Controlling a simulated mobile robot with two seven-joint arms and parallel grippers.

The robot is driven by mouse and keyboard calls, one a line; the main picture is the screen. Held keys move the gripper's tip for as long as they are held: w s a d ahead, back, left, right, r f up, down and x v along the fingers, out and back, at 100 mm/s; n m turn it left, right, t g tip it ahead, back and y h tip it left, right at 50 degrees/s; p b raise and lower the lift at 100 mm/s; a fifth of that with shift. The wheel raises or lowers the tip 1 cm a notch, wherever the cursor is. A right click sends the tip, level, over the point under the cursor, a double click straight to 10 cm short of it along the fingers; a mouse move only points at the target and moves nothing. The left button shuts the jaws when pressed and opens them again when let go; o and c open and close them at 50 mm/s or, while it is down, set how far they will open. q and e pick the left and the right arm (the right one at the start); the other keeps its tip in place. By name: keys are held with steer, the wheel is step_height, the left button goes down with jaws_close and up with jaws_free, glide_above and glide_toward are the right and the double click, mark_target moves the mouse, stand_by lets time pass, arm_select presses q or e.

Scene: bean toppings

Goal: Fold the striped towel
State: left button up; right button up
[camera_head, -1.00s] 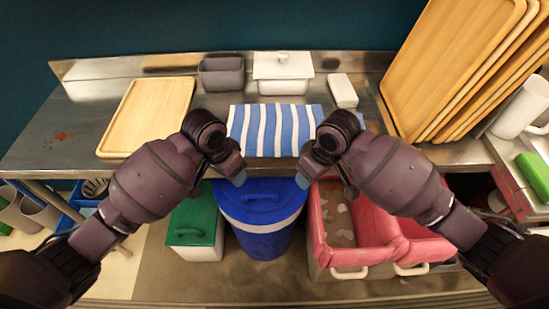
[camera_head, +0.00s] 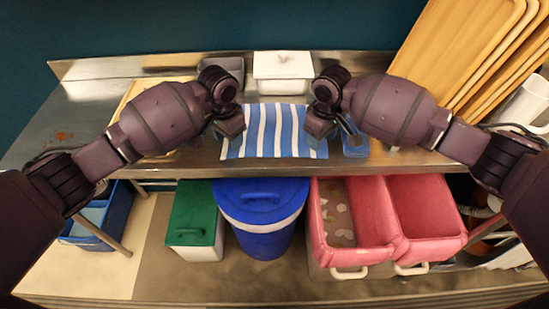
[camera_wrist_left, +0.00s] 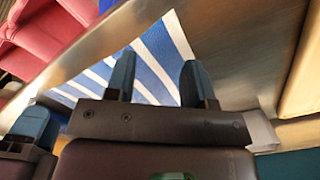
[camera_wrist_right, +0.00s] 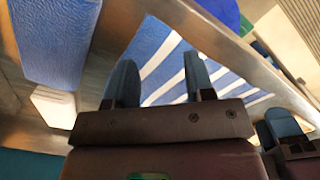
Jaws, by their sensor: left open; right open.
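The striped towel (camera_head: 274,132), blue and white, lies flat on the steel counter near its front edge. It also shows in the left wrist view (camera_wrist_left: 157,62) and the right wrist view (camera_wrist_right: 166,62). My left gripper (camera_head: 228,128) is over the towel's left side, and its two fingers (camera_wrist_left: 158,80) stand apart with nothing between them but the towel beyond. My right gripper (camera_head: 325,128) is over the right side, its fingers (camera_wrist_right: 162,80) also apart and empty. The wrists hide parts of the towel's side edges. Whether the fingertips touch it, I cannot tell.
A blue item (camera_head: 355,145) lies just right of the towel. A white lidded container (camera_head: 283,72) and a grey bin (camera_head: 236,66) stand behind. A wooden board (camera_head: 132,92) lies left; tall boards (camera_head: 455,45) lean right. A blue bin (camera_head: 262,225) and pink tubs (camera_head: 345,195) stand below.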

mark_target(231, 154)
arm_select(q)
steer(key=shift+f, duration=2)
arm_select(e)
steer(key=shift+f, duration=2.05)
arm_select(q)
steer(key=shift+f, duration=0.2)
arm_select(e)
steer(key=shift+f, duration=0.15)
arm_select(q)
steer(key=shift+c, duration=0.5)
arm_select(e)
steer(key=shift+c, duration=0.5)
arm_select(q)
jaws_close()
arm_select(e)
jaws_close()
arm_select(q)
steer(key=shift+r, duration=0.1)
